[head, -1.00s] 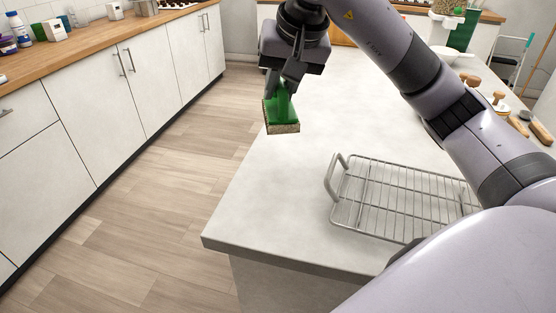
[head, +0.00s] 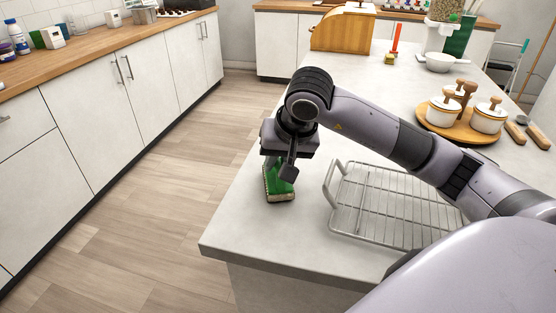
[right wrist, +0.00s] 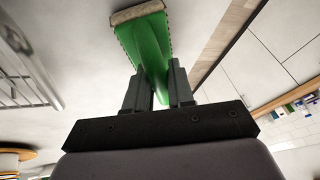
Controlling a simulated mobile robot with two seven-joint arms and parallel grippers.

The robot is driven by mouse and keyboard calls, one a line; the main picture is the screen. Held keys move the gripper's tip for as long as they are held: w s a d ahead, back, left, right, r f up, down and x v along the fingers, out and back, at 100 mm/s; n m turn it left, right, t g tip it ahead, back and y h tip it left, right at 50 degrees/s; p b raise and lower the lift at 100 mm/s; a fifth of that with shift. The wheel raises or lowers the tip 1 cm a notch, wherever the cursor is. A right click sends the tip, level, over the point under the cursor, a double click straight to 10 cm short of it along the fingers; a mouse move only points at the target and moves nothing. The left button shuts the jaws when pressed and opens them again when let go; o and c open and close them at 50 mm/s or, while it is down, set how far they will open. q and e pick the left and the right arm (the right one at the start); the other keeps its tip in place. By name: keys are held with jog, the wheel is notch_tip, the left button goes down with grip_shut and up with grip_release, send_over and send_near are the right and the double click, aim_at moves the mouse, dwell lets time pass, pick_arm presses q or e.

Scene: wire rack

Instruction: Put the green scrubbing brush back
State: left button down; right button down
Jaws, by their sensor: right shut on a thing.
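The green scrubbing brush (head: 278,184) has a green body and a tan bristle block. My right gripper (head: 283,170) is shut on its green handle, bristles pointing down. In the head view the brush is at the counter's left edge, left of the wire rack (head: 390,205); I cannot tell if it touches the counter. In the right wrist view the brush (right wrist: 148,45) sits between the two fingers (right wrist: 160,88), and part of the wire rack (right wrist: 25,80) shows at the left. The rack is empty, and my right arm hides part of its far side. My left gripper is not in view.
The white counter (head: 255,240) has bare room in front of the rack. A wooden tray (head: 440,131) with white lidded pots stands at the right, with a white bowl (head: 440,63) behind. A wooden bread box (head: 343,28) and an orange-handled brush (head: 394,45) are at the back.

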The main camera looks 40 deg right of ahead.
jog(key=shift+f, duration=0.15)
jog(key=c, duration=1)
grip_release()
jog(key=shift+r, duration=0.2)
jog(key=shift+s+r, duration=0.1)
jog(key=shift+r, duration=0.25)
jog(key=v, duration=1.1)
jog(key=shift+s, duration=0.2)
